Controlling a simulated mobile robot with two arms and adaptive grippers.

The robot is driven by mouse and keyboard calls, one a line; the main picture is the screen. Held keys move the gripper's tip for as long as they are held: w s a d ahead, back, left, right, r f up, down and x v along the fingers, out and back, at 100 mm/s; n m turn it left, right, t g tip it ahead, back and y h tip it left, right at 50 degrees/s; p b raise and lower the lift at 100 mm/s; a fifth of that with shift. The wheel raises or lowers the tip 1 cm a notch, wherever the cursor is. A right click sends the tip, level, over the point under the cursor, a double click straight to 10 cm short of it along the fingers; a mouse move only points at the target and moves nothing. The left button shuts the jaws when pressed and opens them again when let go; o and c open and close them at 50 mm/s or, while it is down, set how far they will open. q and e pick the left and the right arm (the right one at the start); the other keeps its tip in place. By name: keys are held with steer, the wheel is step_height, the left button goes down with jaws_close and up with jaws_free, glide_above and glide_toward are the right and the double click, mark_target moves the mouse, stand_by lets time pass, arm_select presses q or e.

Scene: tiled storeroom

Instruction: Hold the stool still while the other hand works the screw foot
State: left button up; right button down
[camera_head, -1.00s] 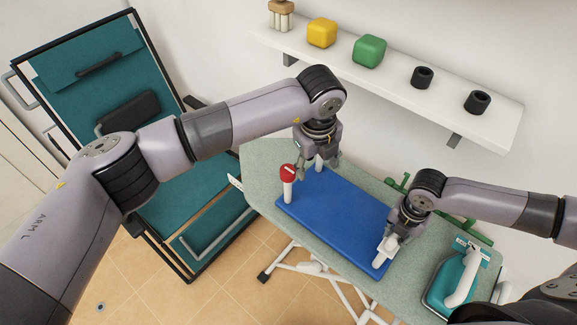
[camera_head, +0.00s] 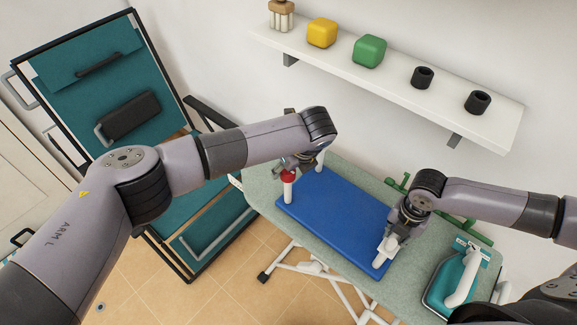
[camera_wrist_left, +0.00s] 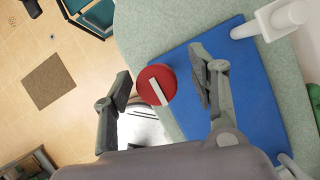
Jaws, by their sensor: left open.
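The stool (camera_head: 335,215) lies upside down, its blue seat flat and its white legs up. A red screw foot (camera_head: 288,177) with a white bar across its top caps the near-left leg. My left gripper (camera_head: 288,165) is open over it. In the left wrist view the red foot (camera_wrist_left: 156,85) shows between the spread fingers, with gaps on both sides. A bare white leg (camera_wrist_left: 262,24) stands at the top right there. My right gripper (camera_head: 392,232) is shut on the white leg (camera_head: 386,249) at the near-right corner; its fingertips are partly hidden.
The stool rests on a grey-green ironing board (camera_head: 262,190). A teal iron (camera_head: 452,284) stands at its right end.

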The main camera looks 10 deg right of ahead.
arm_select(q)
steer(key=shift+w+f, duration=0.1)
steer(key=shift+f, duration=0.15)
steer(key=shift+c, duration=0.4)
steer(key=c, duration=1.1)
